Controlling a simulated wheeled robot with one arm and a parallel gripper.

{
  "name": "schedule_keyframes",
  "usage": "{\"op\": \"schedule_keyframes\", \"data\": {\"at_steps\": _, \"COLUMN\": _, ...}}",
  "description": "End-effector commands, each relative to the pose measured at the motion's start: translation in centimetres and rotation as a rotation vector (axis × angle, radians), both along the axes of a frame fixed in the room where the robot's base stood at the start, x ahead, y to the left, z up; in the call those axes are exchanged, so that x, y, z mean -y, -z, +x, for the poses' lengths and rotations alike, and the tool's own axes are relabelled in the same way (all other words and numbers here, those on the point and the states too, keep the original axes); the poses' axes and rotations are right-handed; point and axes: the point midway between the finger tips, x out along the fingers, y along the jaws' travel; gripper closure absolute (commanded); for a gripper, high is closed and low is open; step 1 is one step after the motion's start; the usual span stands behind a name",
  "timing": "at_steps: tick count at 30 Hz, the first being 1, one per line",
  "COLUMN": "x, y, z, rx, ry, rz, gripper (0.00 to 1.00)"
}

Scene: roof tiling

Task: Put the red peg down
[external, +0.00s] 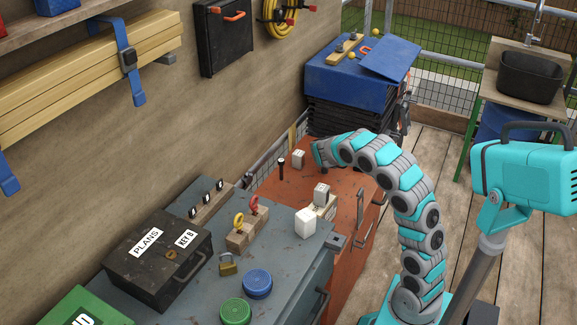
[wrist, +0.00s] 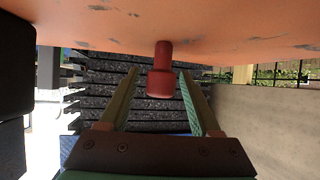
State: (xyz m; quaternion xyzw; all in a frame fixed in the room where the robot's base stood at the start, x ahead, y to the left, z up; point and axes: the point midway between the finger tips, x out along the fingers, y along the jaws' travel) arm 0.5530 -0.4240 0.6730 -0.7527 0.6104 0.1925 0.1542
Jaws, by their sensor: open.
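The red peg (wrist: 161,82) shows in the wrist view, which appears upside down. Its narrow stem meets the orange surface (wrist: 225,38) and its wide head points away from it, so it stands upright. My gripper (wrist: 159,73) is open, with one finger on each side of the peg in the picture. Gaps show between the peg and both fingers. In the external view my gripper (external: 318,154) is low over the orange cabinet top (external: 330,180), mostly hidden by my wrist. I cannot make out a red peg there.
On the orange top, a dark peg (external: 281,168) and a pale block (external: 298,158) stand left of my gripper. A grey-topped block (external: 321,194) and a white cube (external: 305,222) stand nearer the camera. A blue-covered stack (external: 335,80) rises behind.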

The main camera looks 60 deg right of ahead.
Motion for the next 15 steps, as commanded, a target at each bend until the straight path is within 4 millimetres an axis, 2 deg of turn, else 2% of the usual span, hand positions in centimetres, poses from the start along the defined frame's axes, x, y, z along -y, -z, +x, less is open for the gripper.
{"op": "schedule_keyframes", "data": {"at_steps": 15, "x": -7.4, "y": -3.9, "z": -1.3, "rx": 0.002, "ry": -0.006, "rz": 0.005, "gripper": 0.36}}
